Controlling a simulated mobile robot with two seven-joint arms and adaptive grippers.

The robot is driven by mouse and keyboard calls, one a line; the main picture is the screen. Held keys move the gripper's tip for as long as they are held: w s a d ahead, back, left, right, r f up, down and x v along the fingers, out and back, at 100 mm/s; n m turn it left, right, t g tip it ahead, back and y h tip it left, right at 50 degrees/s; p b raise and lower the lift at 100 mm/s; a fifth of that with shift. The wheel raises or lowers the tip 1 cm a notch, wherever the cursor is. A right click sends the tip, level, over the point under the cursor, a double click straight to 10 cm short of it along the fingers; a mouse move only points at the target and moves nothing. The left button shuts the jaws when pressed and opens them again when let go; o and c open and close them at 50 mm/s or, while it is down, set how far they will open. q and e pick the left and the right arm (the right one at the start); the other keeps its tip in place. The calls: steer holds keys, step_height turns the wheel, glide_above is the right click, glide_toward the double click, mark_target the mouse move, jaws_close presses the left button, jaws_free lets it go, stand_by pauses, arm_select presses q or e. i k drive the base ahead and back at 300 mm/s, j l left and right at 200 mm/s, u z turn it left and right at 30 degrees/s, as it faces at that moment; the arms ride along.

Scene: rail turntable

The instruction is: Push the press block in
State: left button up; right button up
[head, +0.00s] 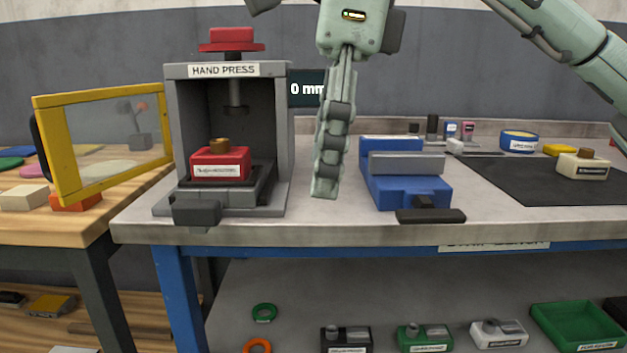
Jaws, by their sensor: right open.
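The hand press (293,125) stands on the grey bench, with a red knob (231,38) on top and its ram (236,95) raised above the bay. A red block (219,163) with a white label and a brown knob sits on the dark slide (258,190) in the bay. The slide has a dark grey front block (197,211) sticking out toward the bench's front edge. My right gripper (325,190) is open, seen edge-on, pointing down just right of the press and apart from it. My left gripper is not in view.
A yellow-framed clear door (50,150) stands swung open left of the press. A blue vise (405,185) with a dark handle is right of my gripper. A dark mat (540,190) lies farther right. Bare bench lies between press and vise.

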mark_target(198, 205)
steer(key=k+l, duration=0.45)
steer(key=l, duration=0.15)
steer(key=k+l, duration=0.5)
